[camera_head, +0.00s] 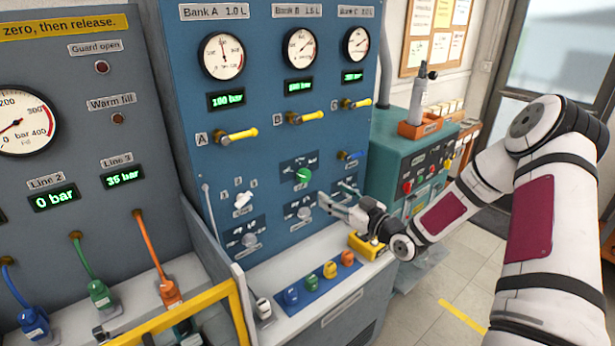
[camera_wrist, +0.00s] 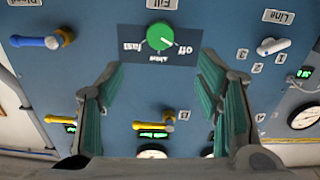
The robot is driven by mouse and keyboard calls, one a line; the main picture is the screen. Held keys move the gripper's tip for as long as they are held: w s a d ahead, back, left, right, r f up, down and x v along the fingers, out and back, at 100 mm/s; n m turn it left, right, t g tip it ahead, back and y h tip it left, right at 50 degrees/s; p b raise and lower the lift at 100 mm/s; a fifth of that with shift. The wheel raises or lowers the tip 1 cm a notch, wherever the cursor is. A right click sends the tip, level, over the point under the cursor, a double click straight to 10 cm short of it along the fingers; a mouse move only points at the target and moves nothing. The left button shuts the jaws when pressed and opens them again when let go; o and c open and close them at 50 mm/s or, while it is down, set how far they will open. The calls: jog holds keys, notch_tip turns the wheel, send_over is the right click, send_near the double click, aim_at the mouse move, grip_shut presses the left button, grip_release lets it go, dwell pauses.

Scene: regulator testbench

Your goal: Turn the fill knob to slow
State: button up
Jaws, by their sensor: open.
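The green fill knob (camera_head: 303,175) sits on a dark plate on the blue panel, below the row of yellow handles. In the wrist view, which is upside down, the knob (camera_wrist: 160,36) has a plate marked off, slow and fast. Its white mark seems to point toward off. My gripper (camera_head: 335,207) is open and empty, in front of the panel and lower right of the knob in the head view. In the wrist view its two fingers (camera_wrist: 160,72) are spread wide, with the knob beyond their tips and between their lines. They appear apart from it.
A white line selector (camera_head: 243,200) is left of the knob, and a grey knob (camera_head: 304,213) is below it. A blue handle (camera_head: 355,155) is to the right. Coloured padlock-like items (camera_head: 330,270) stand on the ledge below. A yellow rail (camera_head: 180,318) is at the lower left.

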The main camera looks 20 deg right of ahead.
aim_at(307, 176)
jog(key=x, duration=1.3)
jog(key=shift+w, duration=0.3)
jog(key=c, duration=1.2)
jog(key=shift+o, duration=0.2)
jog(key=shift+f+m, duration=0.1)
jog(key=shift+m, duration=0.2)
jog(key=m+b, duration=0.1)
jog(key=m, duration=0.4)
jog(key=shift+m, duration=0.3)
jog(key=m+b, duration=0.1)
jog(key=m, duration=0.4)
jog(key=shift+d+m, duration=0.1)
jog(key=shift+m, duration=0.2)
